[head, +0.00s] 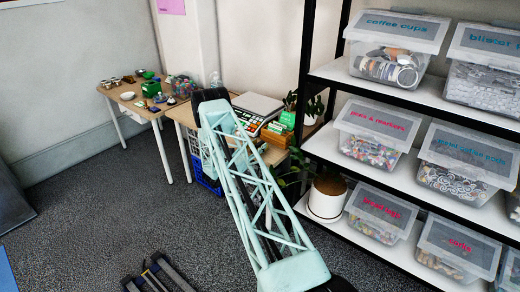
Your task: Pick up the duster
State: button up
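I cannot make out a duster in the head view. My mint-green lattice arm crosses the middle of the view and hides part of the nearer table (185,115) and the floor behind it. I cannot identify my gripper in this view, so I cannot tell its place relative to the duster.
The farther table (117,93) holds cups, a green box (151,88) and small items. A scale-like device (257,103) stands on the nearer table, with a blue crate (207,178) below. Shelves (420,100) with labelled bins fill the right. Floor at left is mostly clear.

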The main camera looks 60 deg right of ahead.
jog(key=shift+d, duration=1.05)
jog(key=c, duration=1)
